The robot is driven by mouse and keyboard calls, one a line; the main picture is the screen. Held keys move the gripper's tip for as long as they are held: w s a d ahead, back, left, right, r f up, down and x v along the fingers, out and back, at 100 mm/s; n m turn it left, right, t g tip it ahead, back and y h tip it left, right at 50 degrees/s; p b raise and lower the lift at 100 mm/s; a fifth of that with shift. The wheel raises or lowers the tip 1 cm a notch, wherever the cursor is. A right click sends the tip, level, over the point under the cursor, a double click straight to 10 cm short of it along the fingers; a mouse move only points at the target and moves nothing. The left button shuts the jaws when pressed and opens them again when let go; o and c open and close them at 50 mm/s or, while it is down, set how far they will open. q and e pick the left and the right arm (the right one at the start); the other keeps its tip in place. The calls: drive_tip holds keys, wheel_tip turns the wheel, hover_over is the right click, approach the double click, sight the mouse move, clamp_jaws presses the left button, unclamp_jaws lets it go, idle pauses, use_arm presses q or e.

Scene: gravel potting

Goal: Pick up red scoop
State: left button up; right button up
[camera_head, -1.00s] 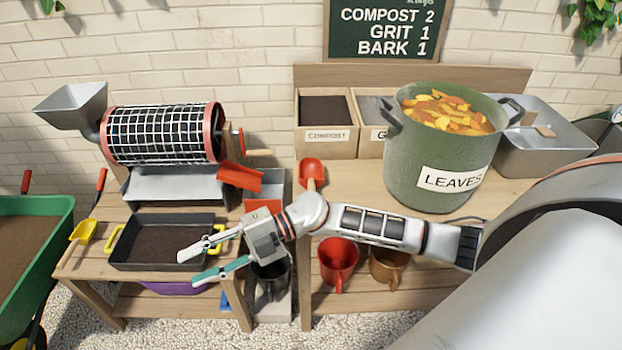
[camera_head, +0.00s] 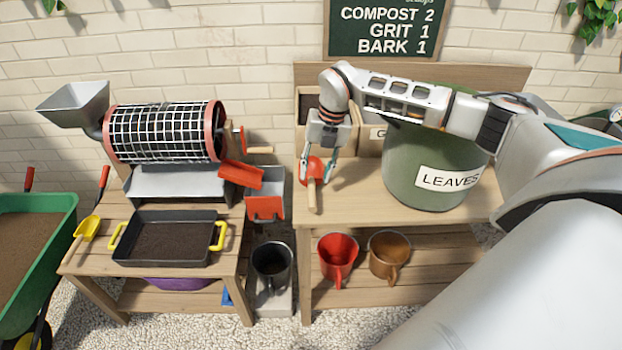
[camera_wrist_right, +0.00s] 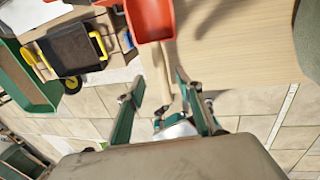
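The red scoop (camera_head: 315,168) lies on the right wooden table near its left edge, with its wooden handle pointing toward the front. In the right wrist view the scoop's red bowl (camera_wrist_right: 150,18) is at the top, and its handle runs down between the fingers. My right gripper (camera_head: 318,180) is open above the scoop, one finger on each side of it. In the right wrist view the open fingers (camera_wrist_right: 160,93) straddle the handle; I cannot tell whether they touch it. My left gripper is not in view.
A green pot labelled LEAVES (camera_head: 425,165) stands right of the scoop, partly behind my right arm. The compost bin (camera_head: 312,100) is behind. A red chute (camera_head: 240,175) sits left, across the gap. The table front is clear.

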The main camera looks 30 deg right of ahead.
sight(312, 186)
drive_tip(key=f, duration=0.5)
drive_tip(key=shift+w+a+f, duration=0.1)
drive_tip(key=shift+w+a, duration=0.15)
drive_tip(key=shift+a, duration=0.1)
clamp_jaws()
